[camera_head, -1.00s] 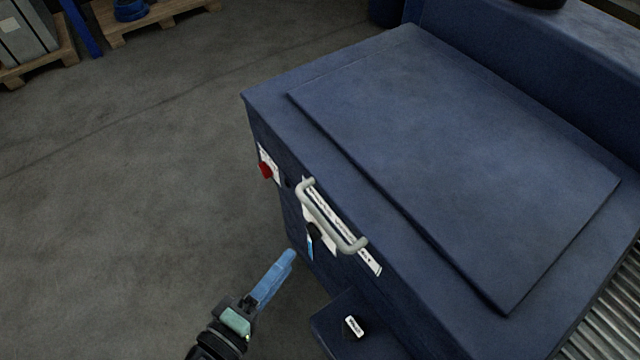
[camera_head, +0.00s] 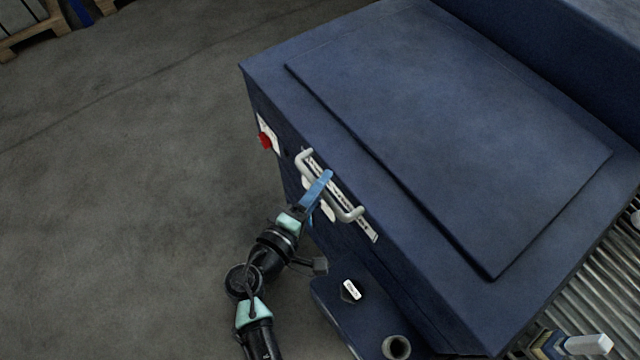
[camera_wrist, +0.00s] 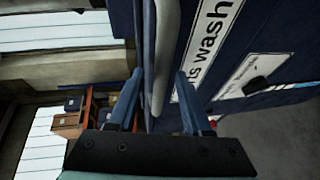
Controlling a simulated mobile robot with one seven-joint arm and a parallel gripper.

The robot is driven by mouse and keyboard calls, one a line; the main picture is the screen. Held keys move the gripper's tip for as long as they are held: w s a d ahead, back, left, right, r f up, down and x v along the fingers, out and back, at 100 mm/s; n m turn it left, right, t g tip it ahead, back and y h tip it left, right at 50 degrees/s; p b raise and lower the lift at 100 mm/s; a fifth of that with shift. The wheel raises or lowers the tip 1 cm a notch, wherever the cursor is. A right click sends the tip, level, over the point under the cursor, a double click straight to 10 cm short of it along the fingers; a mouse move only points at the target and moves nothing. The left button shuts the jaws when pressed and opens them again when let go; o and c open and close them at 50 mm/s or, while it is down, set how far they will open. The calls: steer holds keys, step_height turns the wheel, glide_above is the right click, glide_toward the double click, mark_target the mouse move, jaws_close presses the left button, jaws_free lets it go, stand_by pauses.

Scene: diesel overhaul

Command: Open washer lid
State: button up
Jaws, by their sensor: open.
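The washer is a large dark blue cabinet with a flat blue lid (camera_head: 450,130) lying closed on its top. A pale grey bar handle (camera_head: 350,215) stands out from the front face, beside a white label. My gripper (camera_head: 323,180) is at the handle, its blue fingers seen edge-on over the bar's middle. In the wrist view my gripper (camera_wrist: 156,95) is open, one finger on each side of the handle bar (camera_wrist: 164,50), which passes between them. Whether either finger touches the bar is not clear.
A red switch (camera_head: 265,141) sits on the washer's front left. A low blue ledge (camera_head: 335,300) juts out below the handle, near my arm. A roller conveyor (camera_head: 590,270) runs at the right. The floor (camera_head: 130,190) at left is clear.

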jaws_close()
stand_by(0.3)
stand_by(1.2)
